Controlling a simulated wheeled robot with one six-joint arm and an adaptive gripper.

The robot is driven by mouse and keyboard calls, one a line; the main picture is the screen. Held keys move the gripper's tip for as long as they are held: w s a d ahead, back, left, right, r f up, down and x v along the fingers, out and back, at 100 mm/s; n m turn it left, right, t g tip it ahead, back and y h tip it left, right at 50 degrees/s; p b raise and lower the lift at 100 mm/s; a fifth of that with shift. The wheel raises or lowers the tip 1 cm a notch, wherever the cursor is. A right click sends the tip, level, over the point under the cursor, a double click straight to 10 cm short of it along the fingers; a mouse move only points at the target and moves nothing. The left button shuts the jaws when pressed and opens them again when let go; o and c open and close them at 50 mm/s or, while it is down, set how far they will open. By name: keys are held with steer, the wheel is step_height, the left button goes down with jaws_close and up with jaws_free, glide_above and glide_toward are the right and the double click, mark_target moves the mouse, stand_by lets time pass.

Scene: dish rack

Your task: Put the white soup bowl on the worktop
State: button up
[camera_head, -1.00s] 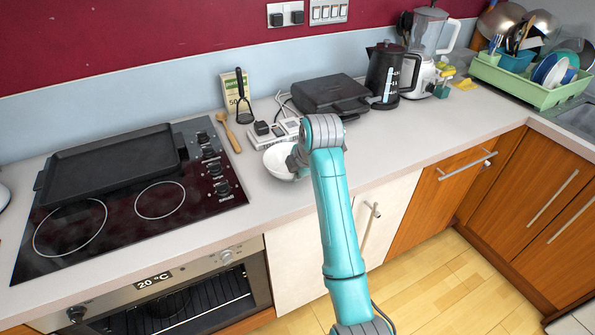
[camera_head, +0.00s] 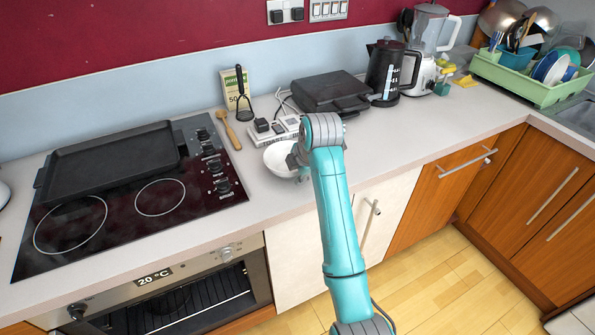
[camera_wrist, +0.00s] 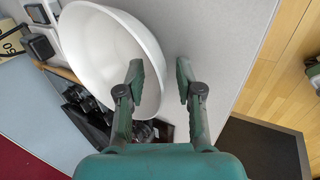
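The white soup bowl (camera_head: 279,157) is on the worktop (camera_head: 262,200), right of the hob, with its right side partly hidden by my gripper in the head view. In the wrist view the bowl (camera_wrist: 95,50) fills the upper left, its hollow facing the camera. My gripper (camera_wrist: 160,82) is open at the bowl's right rim. One finger is over the inside of the bowl and the other is outside, with a visible gap between the rim and the outer finger. The head view shows my gripper (camera_head: 298,165) only partly.
The black hob with a tray (camera_head: 110,160) is at the left. A wooden spoon (camera_head: 229,130), a small white appliance (camera_head: 280,130), a black grill (camera_head: 330,94) and a kettle (camera_head: 384,72) stand behind. A green dish rack (camera_head: 530,85) is far right. Worktop to the right is clear.

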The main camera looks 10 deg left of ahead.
steer(key=v, duration=0.7)
steer(key=shift+s+r, duration=0.15)
steer(key=shift+r, duration=0.05)
stand_by(0.3)
jaws_close()
stand_by(0.6)
stand_by(0.4)
